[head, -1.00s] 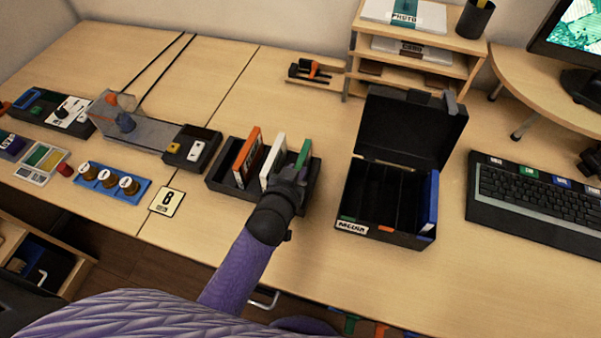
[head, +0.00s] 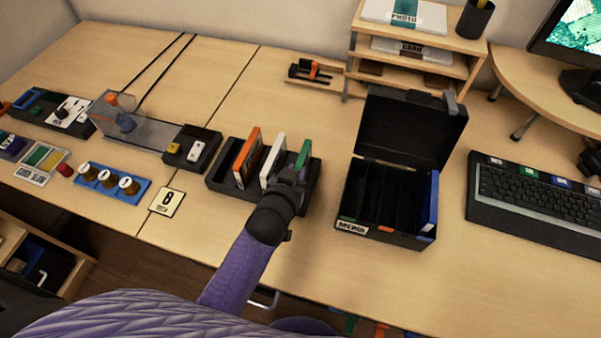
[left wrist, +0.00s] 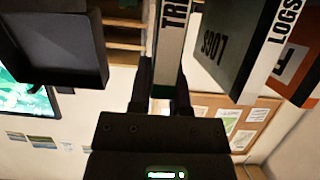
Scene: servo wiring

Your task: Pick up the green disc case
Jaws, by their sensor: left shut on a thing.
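The green disc case (head: 304,154) stands upright at the right end of a black rack (head: 231,188). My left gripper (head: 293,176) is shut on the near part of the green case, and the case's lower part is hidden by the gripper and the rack. In the left wrist view the gripper's fingers (left wrist: 161,92) are on either side of the case, whose white edge with black letters (left wrist: 174,30) shows between them. My right gripper is in neither view.
A white case (head: 273,160) and an orange case (head: 247,156) stand to the left in the rack. An open black media box (head: 385,232), with a blue case (head: 430,200) at its right side, stands right of the rack. Bare table lies in front of the box.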

